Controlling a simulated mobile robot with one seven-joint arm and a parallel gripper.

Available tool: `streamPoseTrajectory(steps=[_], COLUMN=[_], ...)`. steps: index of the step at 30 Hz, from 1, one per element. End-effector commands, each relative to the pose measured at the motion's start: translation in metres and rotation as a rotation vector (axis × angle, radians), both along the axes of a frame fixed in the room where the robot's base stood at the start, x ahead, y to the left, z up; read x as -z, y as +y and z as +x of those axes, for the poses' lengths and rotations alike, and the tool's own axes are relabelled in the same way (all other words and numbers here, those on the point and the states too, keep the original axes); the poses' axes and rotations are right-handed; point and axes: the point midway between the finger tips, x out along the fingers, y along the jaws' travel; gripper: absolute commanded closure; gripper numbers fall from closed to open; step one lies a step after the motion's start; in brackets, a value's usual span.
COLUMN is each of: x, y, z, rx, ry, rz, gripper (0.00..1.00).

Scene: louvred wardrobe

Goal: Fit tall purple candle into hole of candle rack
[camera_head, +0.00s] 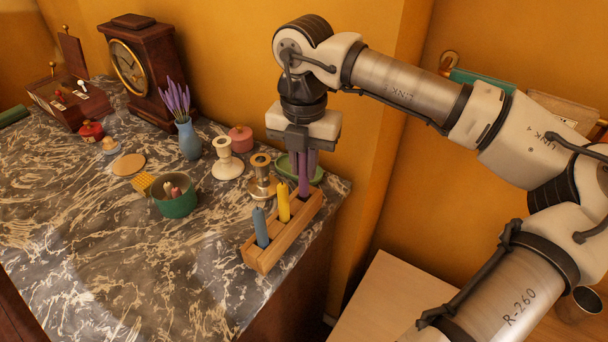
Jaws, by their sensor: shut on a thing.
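The wooden candle rack (275,246) stands near the right end of the marble top. A blue candle (261,228) stands in its near end and a yellow candle (283,203) stands in its middle. My gripper (304,158) points down over the far end of the rack, shut on the tall purple candle (304,182). The purple candle is upright, with its lower end at the rack's far end. I cannot tell how deep it sits in the hole there. The gripper's fingers hide part of the candle.
Close left of the rack are a brass candlestick (262,180), a white candlestick (227,160), a pink pot (241,138) and a green bowl (176,200). A green dish (286,167) lies behind the rack. A vase (188,139) and clock (140,70) stand further left. The front marble is clear.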

Motion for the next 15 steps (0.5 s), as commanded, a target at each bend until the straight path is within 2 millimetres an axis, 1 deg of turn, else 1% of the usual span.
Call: streamPoseTrajectory(steps=[6,9,15], x=[0.030,0.040,0.043], y=[0.000,0.000,0.000], z=[-0.001,-0.001,0.000], rx=[-0.001,-0.002,-0.001], ry=[0.003,0.003,0.000], rz=[0.002,0.002,0.001], gripper=[1.00,1.00,1.00])
